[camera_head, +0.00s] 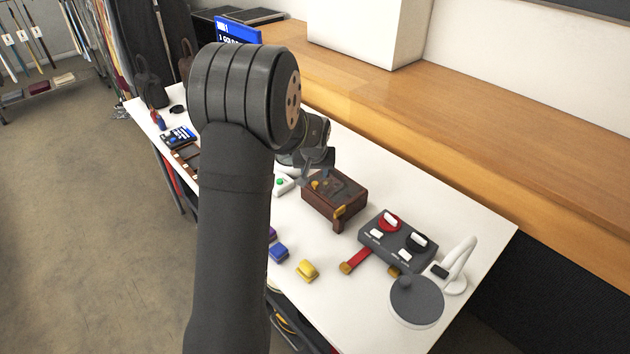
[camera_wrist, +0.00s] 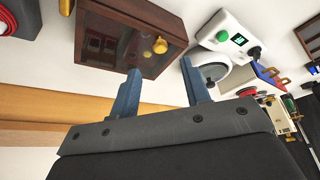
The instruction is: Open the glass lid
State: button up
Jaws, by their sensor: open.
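The brown wooden box (camera_head: 335,213) stands on the white table, right of my arm. Its dark glass lid (camera_head: 343,184) looks shut, with a small yellow knob (camera_head: 315,185) near one edge. In the wrist view the box (camera_wrist: 163,22) is at the top, with its glass lid (camera_wrist: 104,45) and yellow knob (camera_wrist: 160,46) towards me. My gripper (camera_wrist: 160,66) is open, its two blue-grey fingers apart and nothing visible between them. The knob appears just beyond the fingertips; I cannot tell the gap. In the head view my gripper (camera_head: 318,168) is above the box's far side.
A white device (camera_head: 283,184) with a green button is beside the box, partly hidden by my arm. A grey control box (camera_head: 398,240) with red and black knobs and a white lamp (camera_head: 458,265) stand to the right. Blue and yellow blocks (camera_head: 307,270) lie near the front edge.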

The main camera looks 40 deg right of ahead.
aim_at(315, 183)
jog(key=x, duration=0.6)
jog(key=shift+w+d+f, duration=0.1)
jog(key=shift+f, duration=0.1)
jog(key=shift+c, duration=0.4)
